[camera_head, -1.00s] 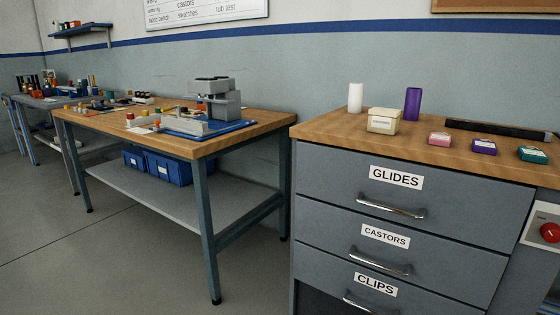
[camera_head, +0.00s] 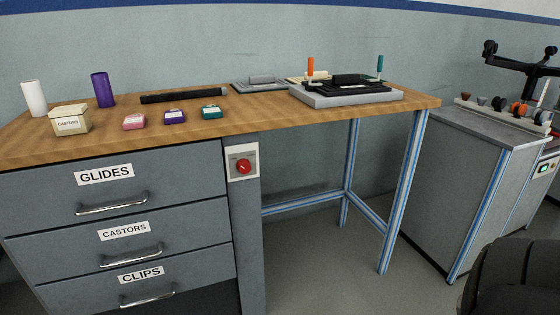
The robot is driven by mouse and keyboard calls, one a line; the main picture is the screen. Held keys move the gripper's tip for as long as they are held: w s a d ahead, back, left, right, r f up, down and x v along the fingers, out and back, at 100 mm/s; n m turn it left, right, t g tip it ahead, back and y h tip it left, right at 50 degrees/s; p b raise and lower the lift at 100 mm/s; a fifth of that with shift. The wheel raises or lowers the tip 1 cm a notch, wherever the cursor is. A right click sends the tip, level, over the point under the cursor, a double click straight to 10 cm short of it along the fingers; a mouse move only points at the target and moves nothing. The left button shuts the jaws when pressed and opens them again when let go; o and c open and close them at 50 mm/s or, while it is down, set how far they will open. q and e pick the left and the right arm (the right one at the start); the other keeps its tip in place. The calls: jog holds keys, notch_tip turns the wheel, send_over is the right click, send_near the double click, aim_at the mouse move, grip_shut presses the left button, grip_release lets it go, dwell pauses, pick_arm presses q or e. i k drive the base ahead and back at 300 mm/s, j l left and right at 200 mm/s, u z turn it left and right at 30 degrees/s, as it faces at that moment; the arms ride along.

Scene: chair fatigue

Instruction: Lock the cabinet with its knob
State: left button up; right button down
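The cabinet (camera_head: 210,170) stands under the left part of the wooden workbench. Its drawers are labelled GLIDES (camera_head: 165,172), CASTORS (camera_head: 170,220) and CLIPS (camera_head: 195,264), each with a metal handle, and they look shut. A red knob (camera_head: 243,166) sits on a white plate (camera_head: 235,176) on the panel right of the top drawer. The marks on the plate are too small to read. Neither of my grippers is in view.
On the bench top (camera_head: 250,126) are a cream CASTORS box (camera_head: 71,126), white (camera_head: 34,98) and purple (camera_head: 103,90) cylinders, small coloured boxes, a black bar (camera_head: 183,96) and a grey fixture (camera_head: 345,97). A dark chair part (camera_head: 515,280) is at lower right. Floor right of the cabinet is clear.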

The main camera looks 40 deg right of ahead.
aim_at(243, 166)
jog(key=z, duration=1.05)
